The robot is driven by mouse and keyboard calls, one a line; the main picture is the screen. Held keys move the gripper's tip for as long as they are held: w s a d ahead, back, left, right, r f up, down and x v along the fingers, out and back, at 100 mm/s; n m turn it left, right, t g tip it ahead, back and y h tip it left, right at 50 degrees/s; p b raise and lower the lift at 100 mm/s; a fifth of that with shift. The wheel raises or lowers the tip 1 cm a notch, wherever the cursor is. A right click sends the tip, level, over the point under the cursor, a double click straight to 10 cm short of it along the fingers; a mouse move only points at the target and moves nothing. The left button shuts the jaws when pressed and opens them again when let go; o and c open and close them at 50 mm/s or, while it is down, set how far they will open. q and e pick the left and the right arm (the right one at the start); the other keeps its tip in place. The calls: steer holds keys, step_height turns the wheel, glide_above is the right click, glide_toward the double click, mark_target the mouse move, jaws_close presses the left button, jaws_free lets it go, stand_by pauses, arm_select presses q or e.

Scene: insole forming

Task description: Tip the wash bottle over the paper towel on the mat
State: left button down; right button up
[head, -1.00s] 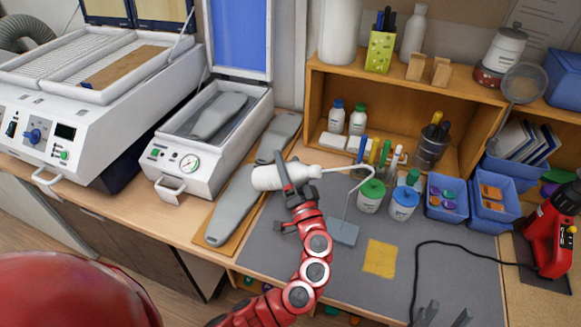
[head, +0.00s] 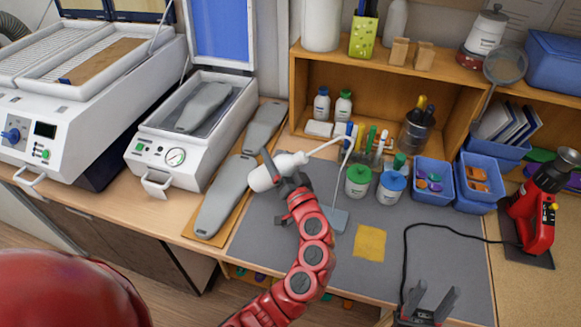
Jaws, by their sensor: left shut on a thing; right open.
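The white wash bottle (head: 262,178) is held in my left gripper (head: 281,180), which is shut on it above the left part of the grey mat (head: 286,258). The bottle lies tilted, nearly on its side, with its long bent spout reaching right towards the jars. The yellow paper towel (head: 370,243) lies flat on the mat, to the right of and below the bottle in the view. My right gripper (head: 429,300) is open and empty at the bottom edge, over the front of the mat.
A green-lidded jar (head: 357,181) and a blue-lidded jar (head: 391,187) stand behind the towel. Blue bins (head: 436,188) stand to their right. Grey insole forms (head: 224,197) lie at left.

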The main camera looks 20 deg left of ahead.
arm_select(q)
steer(key=shift+d+n+g+h, duration=0.5)
steer(key=shift+n+g, duration=0.2)
steer(key=shift+n, duration=0.4)
steer(key=d+n+h+p, duration=0.1)
steer(key=p, duration=0.1)
steer(key=d+r+n+g+h+p, duration=0.1)
steer(key=d+p, duration=0.1)
steer(key=shift+r+g+p, duration=0.15)
steer(key=shift+g+p, duration=0.15)
steer(key=shift+d+n+h+p, duration=0.6)
steer(key=shift+d+n+p, duration=0.15)
steer(key=shift+d, duration=0.1)
steer(key=shift+d+f+g, duration=0.2)
steer(key=shift+f+g, duration=0.05)
steer(key=shift+g, duration=0.05)
